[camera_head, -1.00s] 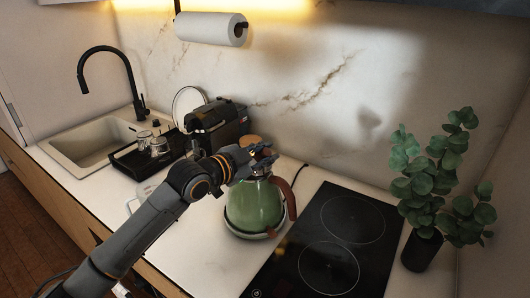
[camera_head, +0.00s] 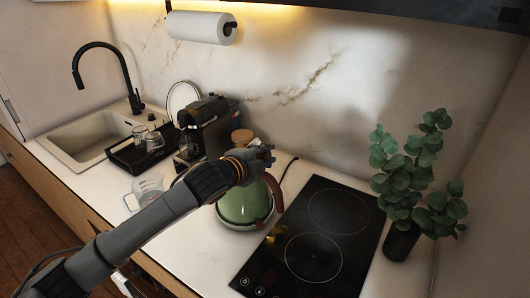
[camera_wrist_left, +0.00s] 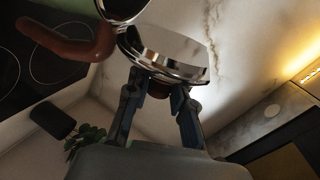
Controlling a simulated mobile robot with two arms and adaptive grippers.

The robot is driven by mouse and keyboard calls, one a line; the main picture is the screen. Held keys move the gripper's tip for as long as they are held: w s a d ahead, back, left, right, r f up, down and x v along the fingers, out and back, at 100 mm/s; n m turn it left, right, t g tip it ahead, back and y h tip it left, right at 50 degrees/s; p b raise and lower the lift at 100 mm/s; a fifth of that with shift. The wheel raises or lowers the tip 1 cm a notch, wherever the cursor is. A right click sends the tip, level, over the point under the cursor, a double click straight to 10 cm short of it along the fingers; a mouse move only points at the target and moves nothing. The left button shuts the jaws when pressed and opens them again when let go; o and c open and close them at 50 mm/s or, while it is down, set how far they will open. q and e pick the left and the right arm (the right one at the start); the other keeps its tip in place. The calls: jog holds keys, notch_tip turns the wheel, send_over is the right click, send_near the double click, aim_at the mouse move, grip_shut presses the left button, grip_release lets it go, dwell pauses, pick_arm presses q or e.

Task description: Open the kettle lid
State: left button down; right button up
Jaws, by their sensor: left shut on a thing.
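The green kettle (camera_head: 240,208) stands on the counter left of the hob, its brown handle (camera_head: 274,192) on the right. My left gripper (camera_head: 262,157) is over the kettle's top and hides the lid in the head view. In the left wrist view, the fingers (camera_wrist_left: 160,92) are shut on the small brown knob of the shiny metal lid (camera_wrist_left: 170,48). The lid is tilted up, with its face turned away from the kettle's dark round rim (camera_wrist_left: 124,8). The brown handle (camera_wrist_left: 70,42) shows beside it. My right gripper is not in view.
The black hob (camera_head: 315,240) lies right of the kettle, with a potted plant (camera_head: 402,240) beyond it. A coffee machine (camera_head: 207,125) and a jar with a wooden lid (camera_head: 242,137) stand behind the gripper. A clear glass jug (camera_head: 148,188) is at the left.

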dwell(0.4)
pick_arm(q)
jog(key=c, duration=1.1)
grip_release()
jog(key=shift+s, duration=0.1)
jog(key=v, duration=1.2)
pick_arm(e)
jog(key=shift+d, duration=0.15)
